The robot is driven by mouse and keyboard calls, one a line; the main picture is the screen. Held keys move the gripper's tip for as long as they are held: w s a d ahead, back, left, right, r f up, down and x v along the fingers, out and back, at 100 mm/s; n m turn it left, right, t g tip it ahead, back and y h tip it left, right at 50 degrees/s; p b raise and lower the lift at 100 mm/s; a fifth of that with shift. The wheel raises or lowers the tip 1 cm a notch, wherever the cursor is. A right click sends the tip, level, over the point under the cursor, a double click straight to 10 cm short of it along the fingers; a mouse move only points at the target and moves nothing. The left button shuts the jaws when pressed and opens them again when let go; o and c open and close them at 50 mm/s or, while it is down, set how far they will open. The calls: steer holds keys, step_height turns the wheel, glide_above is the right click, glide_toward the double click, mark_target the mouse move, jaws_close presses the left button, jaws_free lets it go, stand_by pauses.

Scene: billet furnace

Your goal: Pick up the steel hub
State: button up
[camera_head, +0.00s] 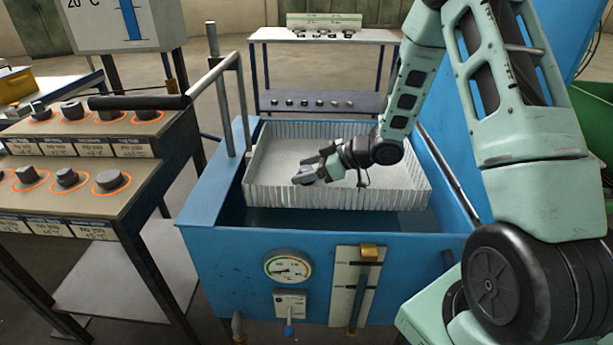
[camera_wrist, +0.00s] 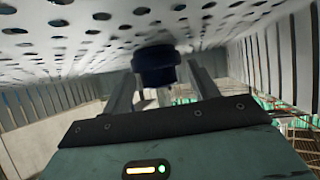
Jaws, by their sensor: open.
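The steel hub (camera_wrist: 156,66) shows in the wrist view as a dark, rounded piece against the perforated floor of the white basket (camera_head: 259,190). It sits between the two fingers of my gripper (camera_head: 312,172), with a gap beside it. The fingers are open. In the head view my gripper reaches down inside the basket, low over its floor and near its middle. The fingers largely hide the hub there, and I cannot make it out clearly.
The basket stands in a blue tank (camera_head: 205,205), with dark liquid around it and slatted walls close to my gripper. A handle post (camera_head: 222,110) rises at the tank's left. Racks of dark round parts (camera_head: 66,178) stand further left, and a shelf (camera_head: 320,100) stands behind.

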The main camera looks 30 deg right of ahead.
jaws_close()
